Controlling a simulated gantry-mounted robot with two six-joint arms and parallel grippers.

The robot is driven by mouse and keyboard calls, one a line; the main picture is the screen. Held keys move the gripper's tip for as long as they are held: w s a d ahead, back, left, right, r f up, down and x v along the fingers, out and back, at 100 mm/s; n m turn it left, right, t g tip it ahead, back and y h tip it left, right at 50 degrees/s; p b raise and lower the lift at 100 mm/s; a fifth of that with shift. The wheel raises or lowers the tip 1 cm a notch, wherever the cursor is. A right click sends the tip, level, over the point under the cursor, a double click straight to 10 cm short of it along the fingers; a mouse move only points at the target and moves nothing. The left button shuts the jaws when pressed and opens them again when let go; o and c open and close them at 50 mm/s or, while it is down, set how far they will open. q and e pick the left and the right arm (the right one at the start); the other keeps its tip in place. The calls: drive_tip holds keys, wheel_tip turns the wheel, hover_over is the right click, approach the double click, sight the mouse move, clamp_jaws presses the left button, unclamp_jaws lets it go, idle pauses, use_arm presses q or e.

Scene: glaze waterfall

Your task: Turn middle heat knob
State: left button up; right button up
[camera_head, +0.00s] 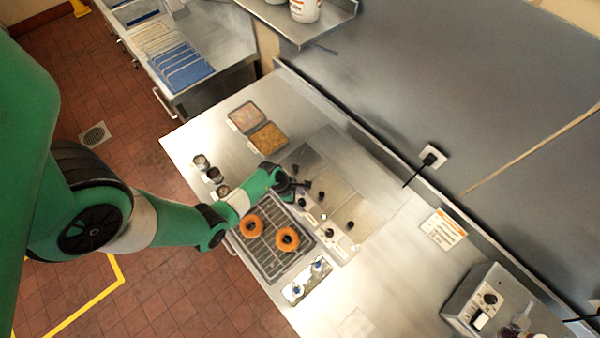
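A steel heated unit with a front control panel (337,246) stands on the steel counter. Its panel carries small black knobs in a row; one dark knob (329,232) sits around the middle of the row and another (301,202) nearer my arm. My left arm comes in from the left over the wire rack. My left gripper (299,187) is at the near-left end of the unit, close to the first knob and apart from the middle one. Its fingers are dark and too small to tell open from shut. My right gripper is not in view.
A wire rack (267,265) holds two orange-brown rings (287,239). A small tray with bottles (307,283), several metal cups (214,175) and two food trays (268,138) stand around it. A grey appliance (489,299) is at lower right.

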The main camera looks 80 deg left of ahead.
sight(302, 201)
use_arm(q)
drive_tip(key=p+v, duration=0.1)
drive_tip(key=v, duration=0.2)
drive_tip(key=shift+r, duration=0.15)
drive_tip(key=v, duration=0.8)
drive_tip(key=shift+r, duration=0.2)
